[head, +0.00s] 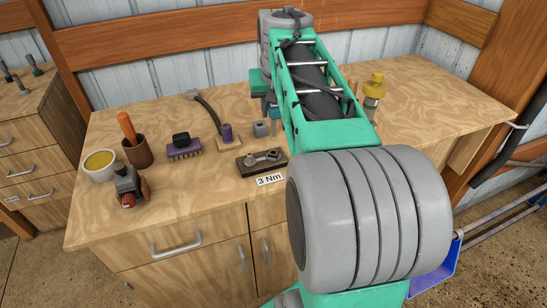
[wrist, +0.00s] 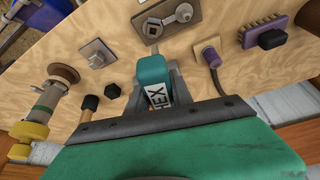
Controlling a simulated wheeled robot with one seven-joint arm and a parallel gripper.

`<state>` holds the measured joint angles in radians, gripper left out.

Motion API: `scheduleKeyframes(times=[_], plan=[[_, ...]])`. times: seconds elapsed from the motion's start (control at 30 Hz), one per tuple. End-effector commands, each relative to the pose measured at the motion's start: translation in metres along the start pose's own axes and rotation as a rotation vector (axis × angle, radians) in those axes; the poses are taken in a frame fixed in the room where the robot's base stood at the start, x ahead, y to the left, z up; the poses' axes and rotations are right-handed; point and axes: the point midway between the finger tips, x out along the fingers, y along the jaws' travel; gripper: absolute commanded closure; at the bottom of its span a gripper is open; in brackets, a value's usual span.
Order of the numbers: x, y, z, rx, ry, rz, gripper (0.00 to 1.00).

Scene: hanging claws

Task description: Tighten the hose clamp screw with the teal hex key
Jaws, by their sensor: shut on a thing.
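The teal hex key (wrist: 152,68), with a white HEX label, is held in my gripper (wrist: 160,88) in the wrist view. The jaws are shut on its handle, and a short bit of thin grey shaft shows beyond it. The hose clamp (head: 262,157) sits on a dark block at the bench's front edge, with a 3 Nm label (head: 270,180) before it. The clamp also shows at the top of the wrist view (wrist: 170,22), beyond the key. The key appears apart from the clamp. In the head view my arm hides most of the key and jaws.
Left of the clamp stand a purple fitting with a hose (head: 227,132), a purple brush (head: 184,147), a brown cup (head: 137,152) and a yellow-topped pot (head: 100,164). A small grey block (head: 261,128) stands behind the clamp. A yellow-capped item (head: 374,88) stands at the right.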

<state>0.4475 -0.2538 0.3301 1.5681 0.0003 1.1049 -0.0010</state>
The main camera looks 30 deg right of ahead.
Motion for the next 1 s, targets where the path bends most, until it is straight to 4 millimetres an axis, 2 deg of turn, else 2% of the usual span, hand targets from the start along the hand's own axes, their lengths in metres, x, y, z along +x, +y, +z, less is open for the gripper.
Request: scheduleKeyframes(times=[0.17,0.3,0.43,1.0], plan=[[-0.0005,0.0006,-0.0006,-0.036,0.0,-0.015,1.0],[-0.0062,0.0007,-0.0021,-0.216,-0.001,-0.091,1.0],[-0.0033,-0.0029,-0.0009,-0.316,0.0,-0.132,1.0],[-0.0007,-0.0039,0.0004,-0.329,0.001,-0.136,1.0]])
